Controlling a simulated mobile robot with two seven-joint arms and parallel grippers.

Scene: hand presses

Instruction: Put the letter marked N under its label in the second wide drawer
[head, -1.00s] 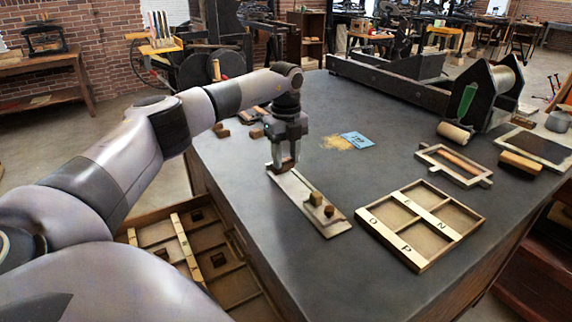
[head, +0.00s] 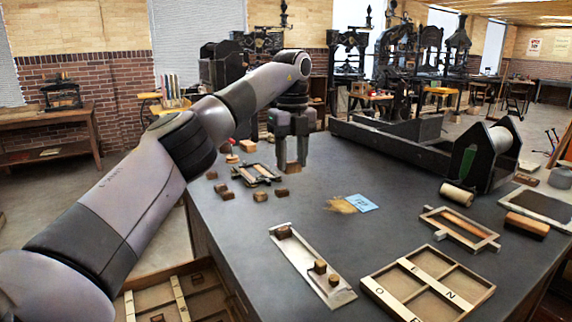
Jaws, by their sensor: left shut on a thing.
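My left gripper (head: 292,163) is above the dark table, fingers pointing down, beyond the far end of a pale metal tray (head: 304,262). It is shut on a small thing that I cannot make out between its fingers. A brown block (head: 283,232) sits at the tray's far end, and two more blocks (head: 319,267) sit at its near end. I cannot read a letter on any block. An open wooden drawer (head: 215,276) with compartments and pale label strips shows at the lower left, partly behind my arm. Its labels are not readable. My right gripper is out of view.
A divided wooden tray (head: 378,286) with letter strips, one showing N, lies on the table at the right front. Several loose blocks (head: 260,195) lie at the table's left.

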